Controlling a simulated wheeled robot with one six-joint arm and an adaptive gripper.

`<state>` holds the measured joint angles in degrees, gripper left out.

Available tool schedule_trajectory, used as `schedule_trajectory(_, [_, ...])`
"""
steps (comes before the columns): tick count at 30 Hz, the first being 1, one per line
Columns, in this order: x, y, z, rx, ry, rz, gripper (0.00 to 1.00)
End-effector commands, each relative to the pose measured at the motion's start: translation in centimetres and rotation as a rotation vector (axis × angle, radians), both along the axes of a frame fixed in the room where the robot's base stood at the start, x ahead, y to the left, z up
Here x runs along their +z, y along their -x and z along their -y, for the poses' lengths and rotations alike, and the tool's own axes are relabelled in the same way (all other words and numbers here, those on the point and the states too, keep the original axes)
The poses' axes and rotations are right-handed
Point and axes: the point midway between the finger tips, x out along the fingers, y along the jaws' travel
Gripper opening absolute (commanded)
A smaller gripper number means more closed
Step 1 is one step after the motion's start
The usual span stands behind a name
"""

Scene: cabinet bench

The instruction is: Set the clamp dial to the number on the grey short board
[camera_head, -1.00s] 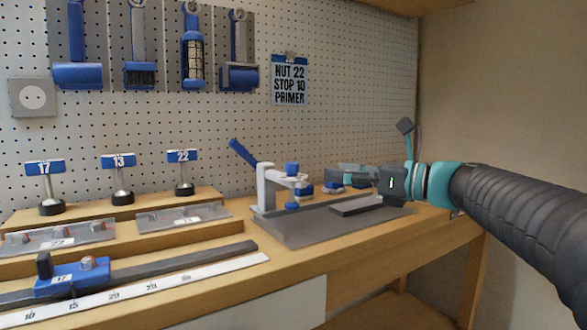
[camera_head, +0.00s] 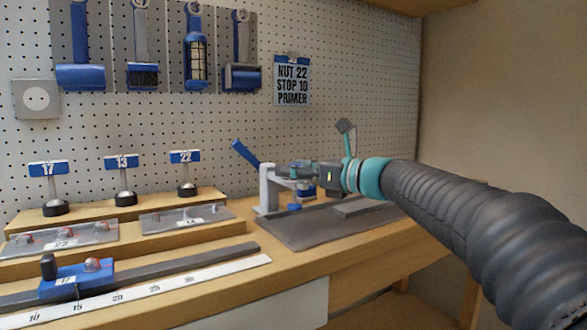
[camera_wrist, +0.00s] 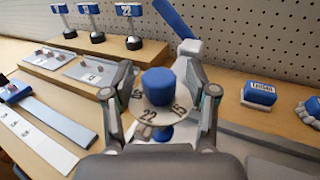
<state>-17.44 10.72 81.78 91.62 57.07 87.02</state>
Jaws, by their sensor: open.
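The clamp (camera_head: 269,188) stands on a grey plate, with a blue lever raised to the left. Its dial (camera_wrist: 150,117) is a white disc under a blue knob (camera_wrist: 158,84). My gripper (camera_wrist: 161,95) is open, one finger on each side of the knob, with gaps showing. In the head view my gripper (camera_head: 303,172) hides much of the dial. The grey short board (camera_head: 172,220) lies on the wooden step; its white label is too small to read surely.
A longer grey board (camera_head: 62,240) lies left of the short one. Blue tags (camera_head: 121,161) reading 17, 13 and 22 stand behind. A blue stop (camera_head: 76,281) sits on a rail beside a white ruler (camera_head: 215,276). A wall card (camera_head: 292,84) reads NUT 22, STOP 10, PRIMER.

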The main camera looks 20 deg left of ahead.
Motion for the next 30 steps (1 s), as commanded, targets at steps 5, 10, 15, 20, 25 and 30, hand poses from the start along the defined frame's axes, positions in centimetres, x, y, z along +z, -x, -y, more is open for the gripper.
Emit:
schedule_trajectory(5, [0.00, 0.01, 0.02, 0.000, 0.000, 0.000, 0.38])
schedule_trajectory(10, [0.01, 0.01, 0.03, 0.000, 0.000, 0.000, 0.00])
schedule_trajectory(15, [0.02, 0.04, -0.12, -0.003, -0.001, 0.000, 0.00])
schedule_trajectory(20, [0.03, 0.13, -0.03, -0.032, -0.001, 0.001, 0.00])
schedule_trajectory(25, [-0.02, 0.21, 0.00, -0.112, -0.002, 0.002, 0.00])
schedule_trajectory(30, [-0.11, 0.23, 0.01, -0.241, -0.002, 0.002, 0.00])
